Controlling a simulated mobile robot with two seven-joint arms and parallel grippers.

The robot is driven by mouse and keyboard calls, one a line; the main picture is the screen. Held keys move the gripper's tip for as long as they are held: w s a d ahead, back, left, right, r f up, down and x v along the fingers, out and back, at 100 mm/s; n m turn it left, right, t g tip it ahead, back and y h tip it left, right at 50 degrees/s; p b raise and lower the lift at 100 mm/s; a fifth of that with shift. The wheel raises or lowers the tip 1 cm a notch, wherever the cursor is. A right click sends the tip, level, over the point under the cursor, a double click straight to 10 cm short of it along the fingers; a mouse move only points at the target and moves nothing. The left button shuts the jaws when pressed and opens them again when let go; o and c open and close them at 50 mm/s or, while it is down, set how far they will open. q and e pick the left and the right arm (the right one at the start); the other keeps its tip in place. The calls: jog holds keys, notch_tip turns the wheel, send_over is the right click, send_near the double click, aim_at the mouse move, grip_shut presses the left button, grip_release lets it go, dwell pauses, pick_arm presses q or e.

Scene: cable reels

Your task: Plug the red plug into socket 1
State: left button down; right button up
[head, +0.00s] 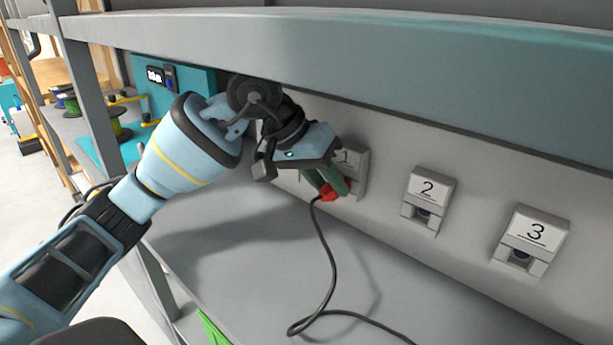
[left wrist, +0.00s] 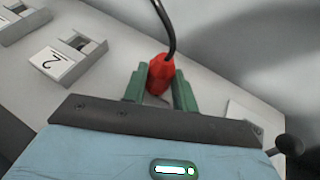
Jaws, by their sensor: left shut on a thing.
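My left gripper (head: 325,182) reaches across the bench to the back wall, in front of socket 1 (head: 356,166). Its green fingers are shut on the red plug (head: 328,193). In the left wrist view, the red plug (left wrist: 160,74) sits between the two green fingertips (left wrist: 160,90), with its black cable running up from it. Socket 1 is partly hidden by the gripper in the head view, so I cannot tell whether the plug is in its opening. My right gripper is not in view.
Socket 2 (head: 428,200) and socket 3 (head: 530,240) are on the wall to the right, with empty openings. The black cable (head: 333,270) trails over the grey shelf (head: 235,260). A thick grey beam (head: 330,60) crosses above the arm. Cable reels (head: 117,124) stand at the left.

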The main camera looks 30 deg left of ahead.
pick_arm(q)
jog(key=shift+w, duration=0.1)
dwell(0.7)
jog(key=c, duration=0.6)
grip_release()
jog(key=shift+f, duration=0.1)
jog(key=shift+o, duration=0.2)
